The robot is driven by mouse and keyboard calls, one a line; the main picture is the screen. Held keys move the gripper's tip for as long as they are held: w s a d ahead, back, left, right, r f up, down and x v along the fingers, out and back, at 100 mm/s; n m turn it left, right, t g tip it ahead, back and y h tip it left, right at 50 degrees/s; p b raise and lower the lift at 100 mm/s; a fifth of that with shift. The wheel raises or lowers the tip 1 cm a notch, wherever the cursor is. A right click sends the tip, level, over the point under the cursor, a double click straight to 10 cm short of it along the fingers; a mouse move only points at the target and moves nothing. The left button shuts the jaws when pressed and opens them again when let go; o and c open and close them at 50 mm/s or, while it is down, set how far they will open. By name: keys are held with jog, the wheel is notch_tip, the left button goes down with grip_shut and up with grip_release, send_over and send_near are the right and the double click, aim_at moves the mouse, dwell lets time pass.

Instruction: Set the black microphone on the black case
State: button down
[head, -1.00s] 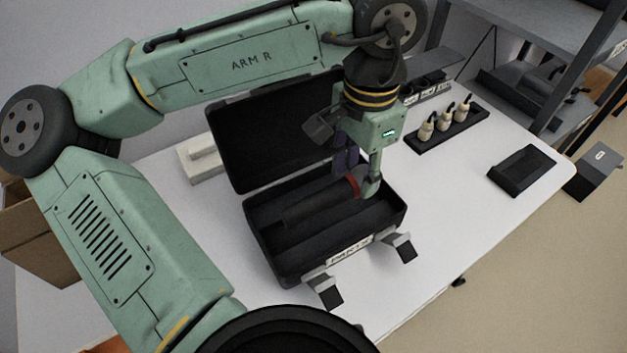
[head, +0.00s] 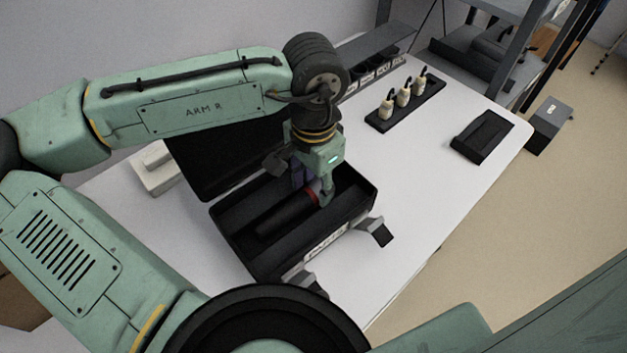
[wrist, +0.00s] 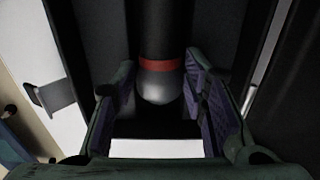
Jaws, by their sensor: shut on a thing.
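The black microphone (head: 282,214) has a red band near one end and lies lengthwise over the inside of the open black case (head: 357,207). I cannot tell whether it touches the case floor. My gripper (head: 312,190) is at its red-banded end, over the case's right part. In the wrist view, the microphone (wrist: 162,30) runs away from me, and its rounded grey end sits between the two purple-padded fingers of my gripper (wrist: 163,100). My gripper is shut on it. The raised case lid is partly hidden behind my arm.
The case stands on a white table (head: 420,200). Behind to the right are a black rack (head: 410,115) with several cream bottles and a black tray (head: 482,137). A pale block (head: 157,172) lies left of the case. The table right of the case is clear.

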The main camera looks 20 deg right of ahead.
jog(key=shift+f, duration=0.2)
jog(key=c, duration=1)
grip_release()
jog(key=shift+o, duration=0.2)
notch_tip(320, 180, up, 12)
jog(key=shift+r, duration=0.25)
jog(key=shift+f, duration=0.1)
